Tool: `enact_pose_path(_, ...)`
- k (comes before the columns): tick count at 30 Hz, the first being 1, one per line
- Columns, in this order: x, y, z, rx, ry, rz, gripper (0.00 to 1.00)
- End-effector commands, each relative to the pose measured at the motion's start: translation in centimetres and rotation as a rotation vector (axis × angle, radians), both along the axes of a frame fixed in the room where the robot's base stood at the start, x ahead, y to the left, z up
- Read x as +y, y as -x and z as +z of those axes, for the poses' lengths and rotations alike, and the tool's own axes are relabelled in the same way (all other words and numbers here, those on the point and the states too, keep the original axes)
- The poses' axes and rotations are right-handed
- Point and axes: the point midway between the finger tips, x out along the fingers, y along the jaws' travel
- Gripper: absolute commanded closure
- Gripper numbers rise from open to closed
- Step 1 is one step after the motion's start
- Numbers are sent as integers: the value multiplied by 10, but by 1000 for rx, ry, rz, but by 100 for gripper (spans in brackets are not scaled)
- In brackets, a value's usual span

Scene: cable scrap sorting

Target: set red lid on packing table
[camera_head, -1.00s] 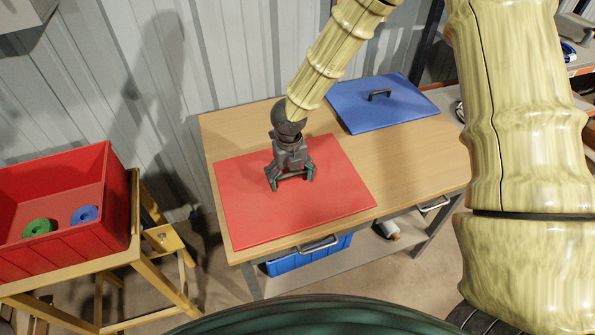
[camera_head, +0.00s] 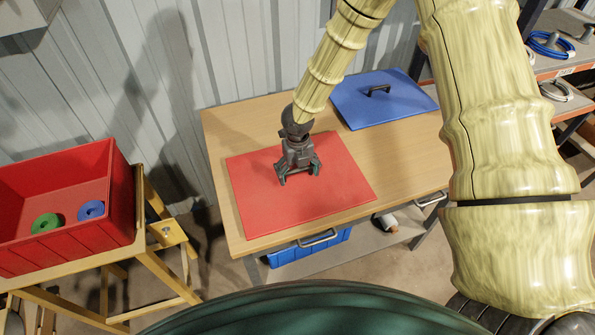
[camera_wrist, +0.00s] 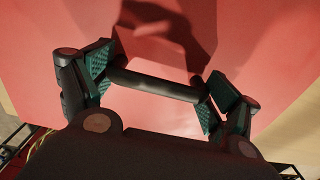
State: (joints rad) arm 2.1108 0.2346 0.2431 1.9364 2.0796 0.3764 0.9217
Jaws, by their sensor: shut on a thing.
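The red lid (camera_head: 330,195) is a flat rectangular panel at the left part of the wooden packing table (camera_head: 232,125), seen from above in the head view. Its lower edge lies close to the table's front edge; whether it rests fully on the top I cannot tell. My gripper (camera_head: 299,170) is over the middle of the lid, pointing down. In the wrist view my gripper (camera_wrist: 155,88) is shut on the lid's dark bar handle (camera_wrist: 150,82), with a finger pad at each end. The red lid surface (camera_wrist: 60,20) fills most of that view.
A blue lid (camera_head: 400,108) with a dark handle lies at the table's back right. A red bin (camera_head: 75,240) holding a green and a blue ring stands on a wooden stand at left. A blue bin (camera_head: 300,252) is under the table. Shelves with cable coils (camera_head: 550,45) are at right.

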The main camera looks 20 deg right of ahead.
Motion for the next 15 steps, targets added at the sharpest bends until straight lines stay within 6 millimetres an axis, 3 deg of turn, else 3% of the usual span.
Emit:
enact_pose_path(6,0,0,-3,0,0,1,50)
enact_pose_path(7,0,0,-3,0,0,1,6)
enact_pose_path(8,0,0,-3,0,0,0,0)
enact_pose_path(15,0,0,-3,0,0,0,0)
